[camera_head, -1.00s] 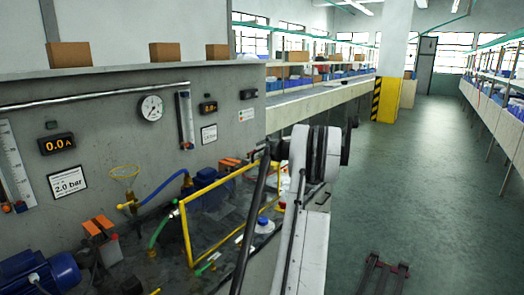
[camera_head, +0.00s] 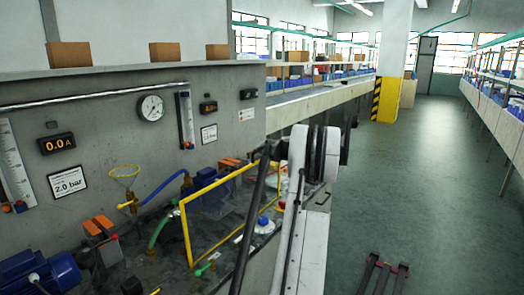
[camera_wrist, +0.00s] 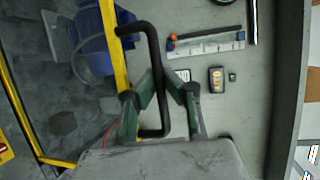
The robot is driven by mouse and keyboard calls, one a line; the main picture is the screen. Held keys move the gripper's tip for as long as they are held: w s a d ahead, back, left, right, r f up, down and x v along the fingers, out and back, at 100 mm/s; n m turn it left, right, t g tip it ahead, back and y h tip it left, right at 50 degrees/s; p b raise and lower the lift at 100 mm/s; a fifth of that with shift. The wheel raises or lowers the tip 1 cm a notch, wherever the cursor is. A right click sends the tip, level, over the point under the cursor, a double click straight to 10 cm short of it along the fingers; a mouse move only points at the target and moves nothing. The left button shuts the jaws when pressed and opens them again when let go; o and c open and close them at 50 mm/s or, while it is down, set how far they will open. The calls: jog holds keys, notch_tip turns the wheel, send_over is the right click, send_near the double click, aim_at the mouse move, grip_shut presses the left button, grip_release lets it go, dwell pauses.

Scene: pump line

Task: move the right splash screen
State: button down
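The splash screen (camera_head: 187,238) is a clear panel in a yellow frame, standing over the bench right of the blue hose in the head view. In the wrist view its yellow frame (camera_wrist: 119,62) carries a black bent handle (camera_wrist: 154,45). My gripper (camera_wrist: 159,76) has green fingers angled inward on both sides of this handle. They appear closed on its long bar, though the contact is partly hidden. In the head view my arm covers the screen's right part, and the gripper cannot be made out.
A blue motor (camera_head: 42,274), an orange-topped part (camera_head: 100,232) and a blue hose (camera_head: 160,191) are on the bench left of the screen. A pressure gauge (camera_head: 151,107) and displays are on the back wall. A blue-capped item (camera_head: 263,224) stands near my arm.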

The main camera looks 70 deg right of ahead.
aim_at(263, 194)
notch_tip(263, 194, down, 22)
jog(key=b, duration=1)
jog(key=c, duration=1.8)
grip_release()
jog(key=s, duration=0.4)
jog(key=s+r, duration=0.1)
jog(key=s, duration=0.3)
jog(key=s+d+r, duration=0.1)
jog(key=s, duration=0.3)
jog(key=shift+d+r, duration=0.1)
jog(key=shift+r, duration=0.05)
jog(key=shift+w, duration=0.15)
